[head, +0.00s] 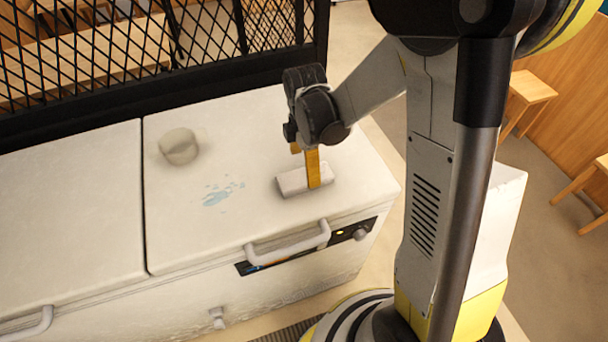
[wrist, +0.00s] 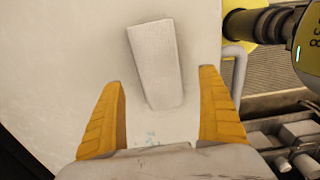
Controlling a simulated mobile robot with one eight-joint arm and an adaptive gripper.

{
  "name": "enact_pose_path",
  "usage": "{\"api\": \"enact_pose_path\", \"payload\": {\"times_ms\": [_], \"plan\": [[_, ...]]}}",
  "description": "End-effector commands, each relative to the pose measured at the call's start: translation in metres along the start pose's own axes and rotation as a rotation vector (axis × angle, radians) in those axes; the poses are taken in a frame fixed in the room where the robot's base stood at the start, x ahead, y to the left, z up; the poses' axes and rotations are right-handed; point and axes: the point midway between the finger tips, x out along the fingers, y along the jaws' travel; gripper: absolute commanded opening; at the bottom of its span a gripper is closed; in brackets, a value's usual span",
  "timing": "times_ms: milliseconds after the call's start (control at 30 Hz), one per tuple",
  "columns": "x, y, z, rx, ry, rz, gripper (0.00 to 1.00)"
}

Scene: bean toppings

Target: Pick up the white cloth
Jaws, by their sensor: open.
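The white cloth (head: 292,182) is a folded, block-like bundle lying on the white lid of the chest. In the wrist view the cloth (wrist: 156,62) lies ahead of and between the fingers, its near end close to the space between the tips. My gripper (head: 308,165) has yellow fingers and points down at the cloth in the head view. One finger overlaps the cloth there; I cannot tell whether it touches. In the wrist view my gripper (wrist: 166,80) is open, with nothing held between its fingers.
A round whitish pot or cup (head: 179,146) stands on the lid, left of the cloth. A light-blue wet patch (head: 222,194) lies between them. A black mesh partition (head: 150,65) runs along the back. A handle (head: 288,243) sticks out at the front edge.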

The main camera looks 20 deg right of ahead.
Motion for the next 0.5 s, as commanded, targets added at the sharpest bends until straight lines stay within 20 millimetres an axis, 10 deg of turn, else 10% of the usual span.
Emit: {"api": "enact_pose_path", "payload": {"times_ms": [500], "plan": [[0.058, 0.001, 0.001, 0.002, 0.0, 0.001, 0.88]]}}
